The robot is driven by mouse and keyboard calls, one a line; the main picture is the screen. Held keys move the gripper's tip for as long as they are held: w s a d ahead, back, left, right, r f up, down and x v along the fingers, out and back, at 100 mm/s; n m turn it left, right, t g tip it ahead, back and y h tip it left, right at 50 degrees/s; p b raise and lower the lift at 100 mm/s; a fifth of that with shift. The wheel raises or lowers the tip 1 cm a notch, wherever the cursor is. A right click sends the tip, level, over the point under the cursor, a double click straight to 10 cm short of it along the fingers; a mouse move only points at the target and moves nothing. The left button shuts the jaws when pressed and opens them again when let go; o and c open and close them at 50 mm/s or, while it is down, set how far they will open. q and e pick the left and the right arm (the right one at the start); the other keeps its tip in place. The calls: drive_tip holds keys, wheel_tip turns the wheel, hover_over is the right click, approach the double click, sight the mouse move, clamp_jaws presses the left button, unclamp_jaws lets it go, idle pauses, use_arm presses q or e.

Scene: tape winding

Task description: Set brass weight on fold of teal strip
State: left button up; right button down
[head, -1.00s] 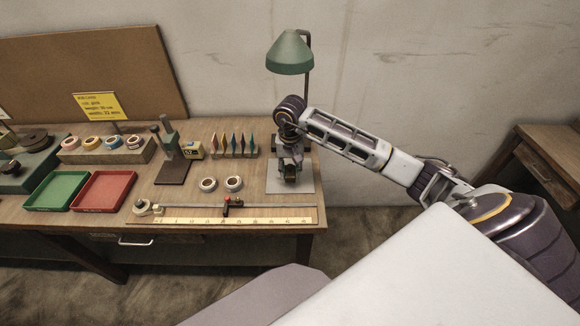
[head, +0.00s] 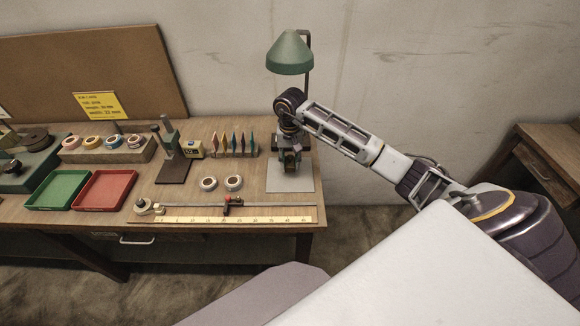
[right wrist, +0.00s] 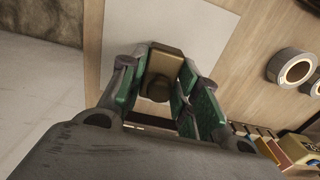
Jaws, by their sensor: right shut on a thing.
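My right gripper (head: 290,165) is over the back part of the pale grey mat at the right end of the bench. In the right wrist view its green-padded fingers (right wrist: 160,92) are shut on the brass weight (right wrist: 165,65), a brownish block with a dark round knob. The pale mat (right wrist: 190,25) shows beyond the weight; I cannot tell how high the weight is above it. I cannot make out the teal strip or its fold; the gripper may hide it. My left gripper is not in view.
A green lamp (head: 290,52) stands behind the gripper. Left of the mat are a rack of coloured pieces (head: 235,144), two tape rolls (head: 209,183), a dark stand (head: 173,168) and a long ruler (head: 240,214). Red (head: 104,190) and green (head: 57,190) trays lie farther left. The mat's front is clear.

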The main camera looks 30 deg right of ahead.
sight(290, 162)
drive_tip(key=shift+f, duration=1.45)
drive_tip(key=shift+f+p, duration=0.25)
drive_tip(key=shift+p, duration=0.05)
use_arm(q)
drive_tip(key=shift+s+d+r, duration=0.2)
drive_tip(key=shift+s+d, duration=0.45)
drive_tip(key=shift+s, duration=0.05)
use_arm(e)
drive_tip(key=shift+f, duration=0.1)
drive_tip(key=c, duration=1.5)
unclamp_jaws()
drive_tip(key=o, duration=0.4)
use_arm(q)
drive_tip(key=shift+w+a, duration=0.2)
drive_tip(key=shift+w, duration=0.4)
use_arm(e)
drive_tip(key=shift+o, duration=0.2)
